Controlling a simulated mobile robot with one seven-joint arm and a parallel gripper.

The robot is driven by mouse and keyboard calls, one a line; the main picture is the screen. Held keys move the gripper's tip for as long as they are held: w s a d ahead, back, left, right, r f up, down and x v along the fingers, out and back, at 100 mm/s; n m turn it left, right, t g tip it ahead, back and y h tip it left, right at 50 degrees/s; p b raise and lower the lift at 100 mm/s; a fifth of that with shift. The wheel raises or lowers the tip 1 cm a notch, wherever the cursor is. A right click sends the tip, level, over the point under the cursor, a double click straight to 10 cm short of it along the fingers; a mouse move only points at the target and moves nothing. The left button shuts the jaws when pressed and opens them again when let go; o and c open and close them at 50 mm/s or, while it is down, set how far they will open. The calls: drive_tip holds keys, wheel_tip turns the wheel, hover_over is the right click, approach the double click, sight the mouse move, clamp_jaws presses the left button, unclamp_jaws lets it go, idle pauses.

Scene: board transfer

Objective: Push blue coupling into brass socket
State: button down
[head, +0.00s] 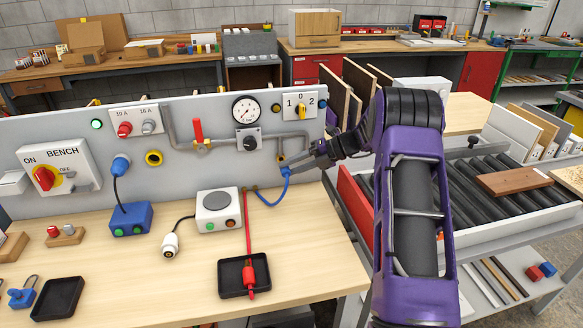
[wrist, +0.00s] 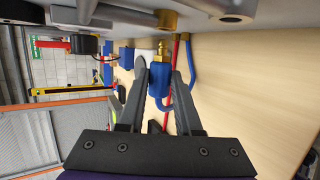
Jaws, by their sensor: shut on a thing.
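The blue coupling (head: 285,171) is held between the fingers of my gripper (head: 286,164), close to the grey panel. In the wrist view, my gripper (wrist: 159,76) is shut around the blue coupling (wrist: 158,82), whose brass tip (wrist: 162,50) points toward the panel. The brass socket (wrist: 167,20) sits on the end of the grey pipe, just beyond the tip. A small gap shows between tip and socket in the wrist view. In the head view the brass socket (head: 281,157) is small and partly crowded by my fingers. A blue hose (head: 268,204) hangs from the coupling.
A red hose (head: 248,222) runs to a red coupling (head: 249,274) in a black tray (head: 231,278). A white box with a round plate (head: 219,221) and a white plug (head: 170,245) stand left. A pressure gauge (head: 246,110) and red-handled valve (head: 198,130) are on the panel.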

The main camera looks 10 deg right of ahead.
drive_tip(key=shift+w, duration=1.35)
drive_tip(key=c, duration=0.5)
unclamp_jaws()
drive_tip(key=shift+r, duration=0.1)
drive_tip(key=v, duration=1.7)
drive_tip(key=shift+d, duration=0.25)
